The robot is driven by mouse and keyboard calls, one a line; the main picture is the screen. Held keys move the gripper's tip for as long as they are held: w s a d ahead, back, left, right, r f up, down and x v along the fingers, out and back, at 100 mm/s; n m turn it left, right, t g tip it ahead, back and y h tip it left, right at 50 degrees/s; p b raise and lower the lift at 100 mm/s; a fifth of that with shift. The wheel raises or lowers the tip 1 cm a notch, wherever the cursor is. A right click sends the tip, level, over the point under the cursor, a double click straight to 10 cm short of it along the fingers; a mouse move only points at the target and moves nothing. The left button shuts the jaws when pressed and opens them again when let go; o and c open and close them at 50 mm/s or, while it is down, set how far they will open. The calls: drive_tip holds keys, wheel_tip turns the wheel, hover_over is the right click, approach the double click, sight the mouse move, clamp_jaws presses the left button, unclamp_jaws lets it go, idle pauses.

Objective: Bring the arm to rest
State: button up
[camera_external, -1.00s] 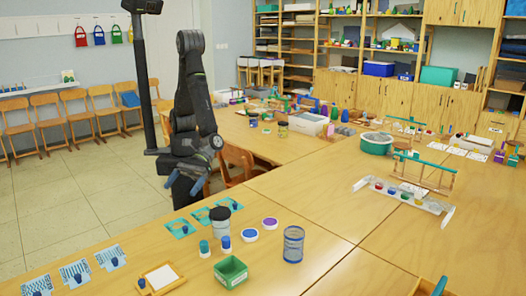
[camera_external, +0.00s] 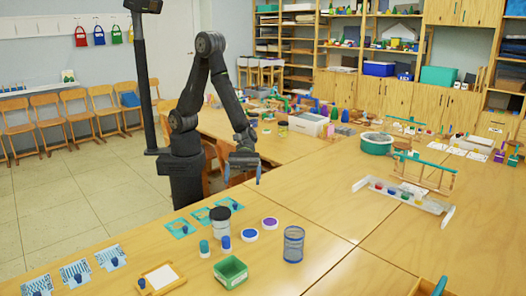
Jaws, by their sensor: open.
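My gripper (camera_external: 243,172) hangs at the end of my dark arm, above the back edge of the front table (camera_external: 330,205). It points down and holds nothing that I can see. The fingers are small in this view. Below and in front of it are a dark-lidded jar (camera_external: 220,222) and a blue mesh cup (camera_external: 293,245), both apart from it.
A green box (camera_external: 230,272), small bottles and round lids stand on the front table. Teal cards (camera_external: 180,228) lie left of the jar. A wooden rack (camera_external: 425,172) and a teal tub (camera_external: 376,143) stand to the right. The table's middle is clear.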

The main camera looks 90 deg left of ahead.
drive_tip(key=w+a+n+t+y, duration=0.2)
drive_tip(key=w+a+n+t, duration=0.5)
drive_tip(key=w+a, duration=1.6)
drive_tip(key=shift+w+a+t+y, duration=0.3)
drive_tip(key=shift+w+a+t, duration=0.1)
drive_tip(key=shift+a, duration=1.65)
drive_tip(key=shift+f, duration=0.1)
